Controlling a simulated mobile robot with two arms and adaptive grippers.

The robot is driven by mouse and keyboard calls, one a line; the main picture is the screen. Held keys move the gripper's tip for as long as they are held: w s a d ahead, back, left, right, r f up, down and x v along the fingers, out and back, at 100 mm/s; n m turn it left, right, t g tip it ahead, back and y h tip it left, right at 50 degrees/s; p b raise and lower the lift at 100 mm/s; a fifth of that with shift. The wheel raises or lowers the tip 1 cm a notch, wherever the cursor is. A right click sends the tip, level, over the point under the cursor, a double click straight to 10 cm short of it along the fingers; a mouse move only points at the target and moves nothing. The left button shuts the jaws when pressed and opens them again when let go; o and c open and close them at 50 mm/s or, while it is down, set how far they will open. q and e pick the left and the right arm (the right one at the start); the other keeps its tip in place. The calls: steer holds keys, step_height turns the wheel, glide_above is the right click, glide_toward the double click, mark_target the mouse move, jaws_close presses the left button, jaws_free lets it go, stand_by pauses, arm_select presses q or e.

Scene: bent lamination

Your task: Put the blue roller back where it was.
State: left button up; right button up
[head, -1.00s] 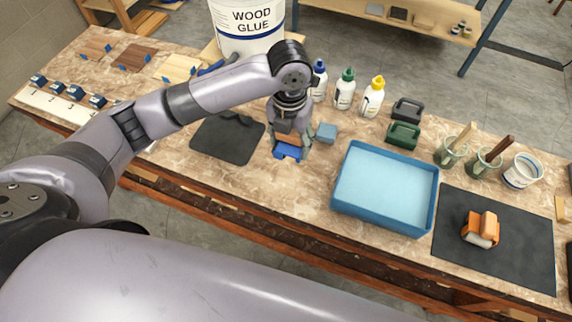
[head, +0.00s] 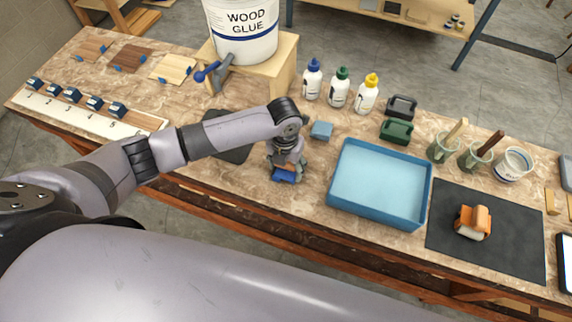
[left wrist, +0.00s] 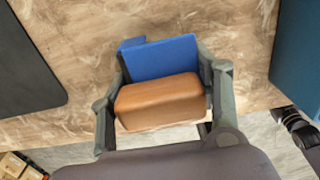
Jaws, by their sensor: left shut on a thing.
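My left gripper (head: 284,172) is shut on the blue roller (head: 283,176), near the bench's front edge, between the dark mat and the blue tray. In the left wrist view the gripper (left wrist: 162,92) has one finger on each side of the roller. Its blue part (left wrist: 160,57) and a brown block-like part (left wrist: 160,101) show there. I cannot tell whether the roller touches the bench. A green roller (head: 395,132), a black one (head: 402,107) and an orange one (head: 472,222) stand to the right. My right gripper is not in view.
The blue tray (head: 430,190) stands to the right, and the dark mat (head: 240,153) lies to the left, partly under my arm. A light blue block (head: 322,130) is behind the gripper. Glue bottles (head: 338,88) stand farther back. An orange roller's black mat (head: 520,250) lies far right.

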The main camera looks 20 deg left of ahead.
arm_select(q)
steer(key=shift+f, duration=0.25)
steer(key=shift+s+f+b, duration=0.2)
steer(key=shift+f+b, duration=0.1)
steer(key=shift+f, duration=0.1)
steer(key=shift+c, duration=0.3)
steer(key=o, duration=1.5)
steer(key=shift+w+d, duration=0.1)
steer(key=shift+w, duration=0.1)
steer(key=shift+o, duration=0.2)
steer(key=shift+r, duration=0.1)
